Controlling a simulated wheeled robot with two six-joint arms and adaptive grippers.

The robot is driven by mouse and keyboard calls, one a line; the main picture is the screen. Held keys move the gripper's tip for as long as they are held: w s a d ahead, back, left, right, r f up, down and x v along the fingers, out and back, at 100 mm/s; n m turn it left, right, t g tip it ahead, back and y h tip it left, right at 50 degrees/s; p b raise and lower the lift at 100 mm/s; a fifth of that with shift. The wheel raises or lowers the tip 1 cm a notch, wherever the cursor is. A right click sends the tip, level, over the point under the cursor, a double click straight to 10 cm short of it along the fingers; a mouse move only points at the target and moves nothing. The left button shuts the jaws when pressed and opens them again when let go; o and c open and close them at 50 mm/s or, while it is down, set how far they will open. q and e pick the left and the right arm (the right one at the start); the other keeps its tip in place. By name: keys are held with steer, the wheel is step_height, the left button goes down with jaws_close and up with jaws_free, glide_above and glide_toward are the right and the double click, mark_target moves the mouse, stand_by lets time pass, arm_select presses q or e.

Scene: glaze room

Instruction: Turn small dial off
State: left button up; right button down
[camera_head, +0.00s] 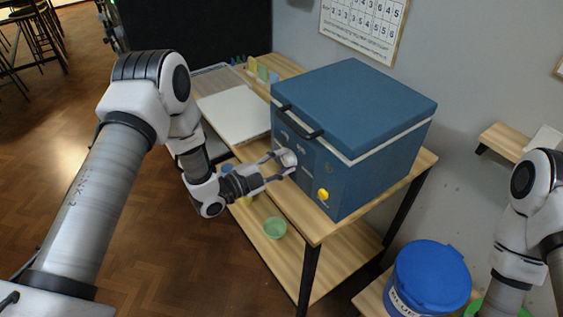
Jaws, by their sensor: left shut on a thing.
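A blue kiln-like box (362,112) with a dark handle stands on a wooden table. A small pale round dial (288,158) is on its front face, and a yellow knob (323,194) sits lower and to the right on the same face. My left gripper (283,163) reaches in from the left and is shut on the pale dial, its fingers on either side of it. The dial's marking is too small to read. My right arm shows at the right edge, but its gripper is out of the picture.
The wooden table (318,232) has a lower shelf with a green bowl (275,227). A blue-lidded bucket (432,272) stands at the lower right. A small wall shelf (505,140) is at the right.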

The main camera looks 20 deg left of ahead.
arm_select(q)
steer(key=n+b, duration=0.1)
steer(key=n, duration=0.2)
steer(key=n+b, duration=0.1)
steer(key=n, duration=0.1)
steer(key=shift+w+n+b, duration=0.1)
steer(key=shift+n+b, duration=0.2)
steer(key=n+b, duration=0.1)
steer(key=n, duration=0.2)
steer(key=shift+r, duration=0.15)
steer(key=shift+r+n, duration=0.1)
steer(key=shift+n, duration=1.3)
steer(key=shift+r+b, duration=0.1)
steer(key=shift+b, duration=0.2)
